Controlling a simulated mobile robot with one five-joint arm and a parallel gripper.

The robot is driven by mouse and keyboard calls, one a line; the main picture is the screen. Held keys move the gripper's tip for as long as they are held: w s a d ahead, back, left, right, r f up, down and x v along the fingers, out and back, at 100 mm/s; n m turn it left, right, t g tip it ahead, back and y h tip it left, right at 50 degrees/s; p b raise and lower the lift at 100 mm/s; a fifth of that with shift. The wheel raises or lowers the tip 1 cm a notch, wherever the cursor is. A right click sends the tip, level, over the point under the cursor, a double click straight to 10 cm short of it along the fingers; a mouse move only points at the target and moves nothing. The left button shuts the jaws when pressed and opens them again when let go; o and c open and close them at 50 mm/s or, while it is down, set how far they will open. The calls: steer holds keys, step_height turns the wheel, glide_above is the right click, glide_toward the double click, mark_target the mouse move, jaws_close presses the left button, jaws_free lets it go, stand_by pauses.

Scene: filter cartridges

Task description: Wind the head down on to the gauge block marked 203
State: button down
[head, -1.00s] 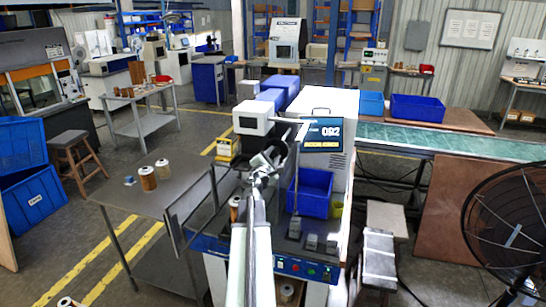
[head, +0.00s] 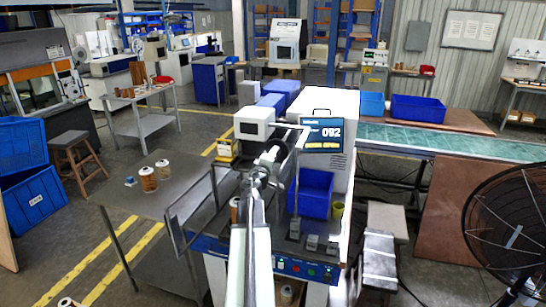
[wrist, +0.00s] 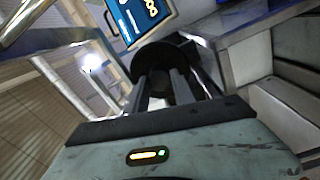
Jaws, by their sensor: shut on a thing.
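My gripper (head: 270,156) is in front of the white machine and shows from behind in the head view. In the wrist view my gripper (wrist: 160,84) has its two fingers closed on a dark round knob or hub (wrist: 160,58), in front of a dark disc. Which part of the machine this is I cannot tell for sure. The machine's display (head: 323,134) reads 092. Small grey blocks (head: 312,242) stand on the machine's front ledge. Their markings are too small to read, so I cannot tell which is 203. My arm partly hides the machine's middle.
A blue bin (head: 314,192) stands on the machine right of my arm. A steel table (head: 150,195) with two filter cartridges (head: 148,179) is at left. A black fan (head: 510,225) is at right. A green conveyor (head: 440,140) runs behind.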

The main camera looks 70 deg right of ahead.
steer(key=m, duration=0.5)
stand_by(0.5)
steer(key=c, duration=1.1)
jaws_free()
steer(key=shift+o, duration=0.2)
steer(key=a, duration=0.7)
steer(key=shift+s+a, duration=0.2)
steer(key=shift+a, duration=0.2)
